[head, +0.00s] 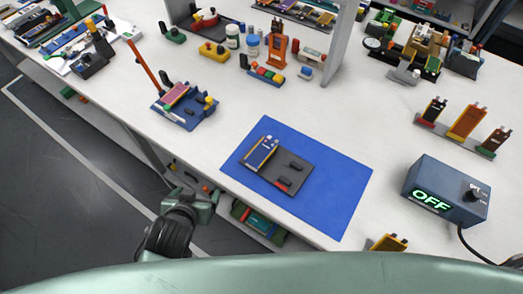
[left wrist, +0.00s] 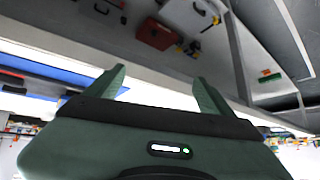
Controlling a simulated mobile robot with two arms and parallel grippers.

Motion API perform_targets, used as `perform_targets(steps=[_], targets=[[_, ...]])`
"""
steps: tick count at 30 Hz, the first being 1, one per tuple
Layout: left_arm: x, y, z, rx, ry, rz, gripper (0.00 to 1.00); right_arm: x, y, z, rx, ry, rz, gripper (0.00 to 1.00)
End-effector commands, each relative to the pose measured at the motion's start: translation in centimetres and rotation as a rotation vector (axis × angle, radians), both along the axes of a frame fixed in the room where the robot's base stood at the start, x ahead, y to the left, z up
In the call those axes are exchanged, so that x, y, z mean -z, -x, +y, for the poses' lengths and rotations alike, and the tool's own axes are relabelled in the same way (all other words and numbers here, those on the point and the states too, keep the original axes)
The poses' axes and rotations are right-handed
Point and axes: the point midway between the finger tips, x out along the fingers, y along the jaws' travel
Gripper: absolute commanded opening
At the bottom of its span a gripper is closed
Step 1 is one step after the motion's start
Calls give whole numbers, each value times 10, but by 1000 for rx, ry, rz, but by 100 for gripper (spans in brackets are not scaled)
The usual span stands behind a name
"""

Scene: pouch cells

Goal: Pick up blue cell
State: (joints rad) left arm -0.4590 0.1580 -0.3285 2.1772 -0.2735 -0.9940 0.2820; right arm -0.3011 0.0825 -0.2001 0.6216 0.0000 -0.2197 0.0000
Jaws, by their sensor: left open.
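I cannot make out a plainly blue cell. A small flat cell (head: 262,152) with a dark face and tan edges lies on the left part of a dark grey tray (head: 290,196). The tray rests on a blue mat (head: 338,190) on the white table. My left gripper (head: 190,196) is off the table's front edge, left of and nearer than the mat. Its two green fingers are apart and empty in the left wrist view (left wrist: 160,82). My right gripper is in neither view.
A stand with a black, an orange and a brown cell (head: 467,122) is at the right. A box reading OFF (head: 447,190) stands before it. A blue fixture (head: 186,108) with a pinkish piece is at the left.

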Motion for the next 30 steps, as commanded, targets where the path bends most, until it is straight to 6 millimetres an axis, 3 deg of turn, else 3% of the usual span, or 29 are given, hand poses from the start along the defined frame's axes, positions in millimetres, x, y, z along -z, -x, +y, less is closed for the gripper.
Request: perform_targets(steps=[7,12,15,23,30], targets=[[-22,-42,-67,125,82,-286,83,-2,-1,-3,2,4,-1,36],[-36,-48,-123,267,172,-442,83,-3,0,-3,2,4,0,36],[-39,-47,-141,316,204,-481,83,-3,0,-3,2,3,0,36],[-33,-68,-157,333,215,-495,83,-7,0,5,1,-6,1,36],[-16,-93,-165,331,215,-494,83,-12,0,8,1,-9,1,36]])
